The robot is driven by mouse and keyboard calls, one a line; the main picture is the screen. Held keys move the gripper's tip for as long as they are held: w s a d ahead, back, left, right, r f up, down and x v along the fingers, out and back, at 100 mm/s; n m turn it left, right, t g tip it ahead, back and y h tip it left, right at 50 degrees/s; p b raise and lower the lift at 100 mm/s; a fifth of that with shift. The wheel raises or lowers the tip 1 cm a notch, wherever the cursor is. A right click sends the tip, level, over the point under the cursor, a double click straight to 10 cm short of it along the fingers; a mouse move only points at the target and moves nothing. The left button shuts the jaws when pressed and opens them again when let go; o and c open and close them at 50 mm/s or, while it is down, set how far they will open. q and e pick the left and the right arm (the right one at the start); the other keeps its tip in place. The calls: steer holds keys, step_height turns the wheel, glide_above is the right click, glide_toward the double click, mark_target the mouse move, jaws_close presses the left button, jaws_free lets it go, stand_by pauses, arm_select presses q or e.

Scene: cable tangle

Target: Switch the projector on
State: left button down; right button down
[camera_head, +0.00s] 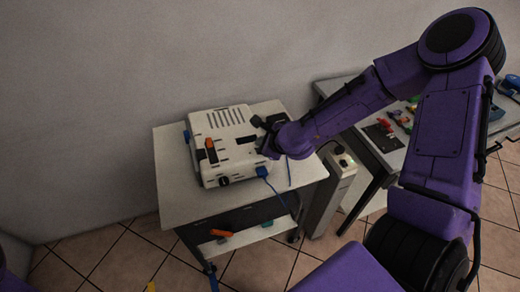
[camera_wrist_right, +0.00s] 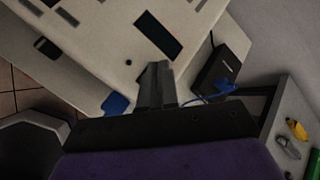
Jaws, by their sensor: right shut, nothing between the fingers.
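The projector (camera_head: 222,125) is a white box with vent slots, dark panels and an orange-red piece (camera_head: 210,147) on its top. A black round part (camera_head: 224,181) is on its front. It stands on a small cart (camera_head: 175,190). A blue plug (camera_head: 262,171) with a blue cable is at its front right corner. My right gripper (camera_head: 264,143) is shut and empty at the projector's right side. In the right wrist view the closed fingers (camera_wrist_right: 155,85) lie over the edge of the projector's white casing (camera_wrist_right: 105,45); contact cannot be told. My left gripper is out of view.
A black box (camera_wrist_right: 222,65) sits beside the projector, with a blue cable near it. A pale upright unit (camera_head: 335,185) stands right of the cart. A workbench with coloured items (camera_head: 385,125) is farther right. An orange item (camera_head: 221,233) lies on the lower shelf.

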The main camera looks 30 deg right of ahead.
steer(key=shift+f, duration=0.1)
steer(key=shift+f, duration=0.3)
steer(key=shift+f+b, duration=0.4)
steer(key=shift+b, duration=0.15)
stand_by(0.4)
steer(key=shift+r, duration=0.1)
steer(key=shift+r+p, duration=0.7)
steer(key=shift+p, duration=0.15)
steer(key=r+p, duration=0.5)
steer(key=shift+d+r, duration=0.1)
steer(key=shift+d, duration=0.1)
steer(key=shift+s, duration=0.1)
